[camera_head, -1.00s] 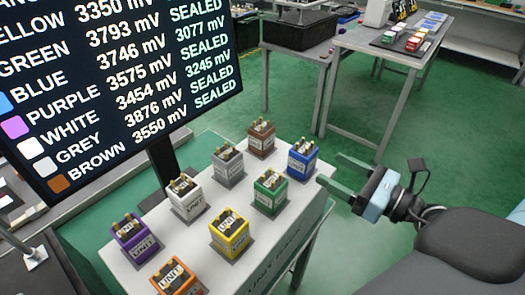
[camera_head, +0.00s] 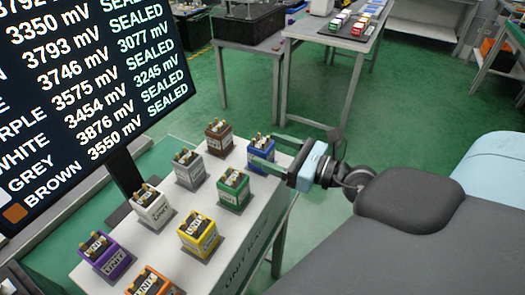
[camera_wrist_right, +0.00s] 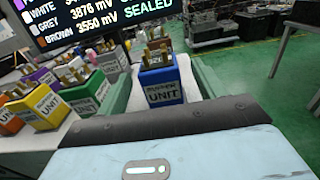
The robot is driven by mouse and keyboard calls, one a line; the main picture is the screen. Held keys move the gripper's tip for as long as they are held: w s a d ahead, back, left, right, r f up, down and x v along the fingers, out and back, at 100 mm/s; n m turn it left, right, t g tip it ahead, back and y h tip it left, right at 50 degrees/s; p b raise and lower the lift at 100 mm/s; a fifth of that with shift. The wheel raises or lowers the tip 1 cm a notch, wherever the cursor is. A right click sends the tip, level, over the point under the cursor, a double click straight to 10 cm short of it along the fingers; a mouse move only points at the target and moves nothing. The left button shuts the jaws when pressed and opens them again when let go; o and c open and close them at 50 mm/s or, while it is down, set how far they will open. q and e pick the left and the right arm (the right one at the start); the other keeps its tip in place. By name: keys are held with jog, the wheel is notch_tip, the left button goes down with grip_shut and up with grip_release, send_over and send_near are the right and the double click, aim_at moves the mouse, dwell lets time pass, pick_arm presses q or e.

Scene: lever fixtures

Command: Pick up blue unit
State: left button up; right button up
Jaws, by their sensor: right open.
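The blue unit (camera_head: 261,154), a small box with a white label and brass posts on top, stands upright at the far right corner of the white unit rack. My right gripper (camera_head: 263,149) is open and comes in from the right, with its green fingers at either side of the blue unit. I cannot tell whether they touch it. My left gripper is not in view.
The green unit (camera_head: 233,188) and brown unit (camera_head: 218,138) stand close to the blue one. Grey, white, yellow, purple and orange units share the rack (camera_head: 232,250). A screen (camera_head: 90,90) stands at the left. Open green floor (camera_head: 375,110) lies right of the rack.

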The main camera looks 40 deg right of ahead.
aim_at(271, 150)
jog(key=shift+p+x, duration=0.3)
jog(key=shift+x, duration=1.3)
jog(key=shift+r, duration=0.1)
jog(key=c, duration=1.1)
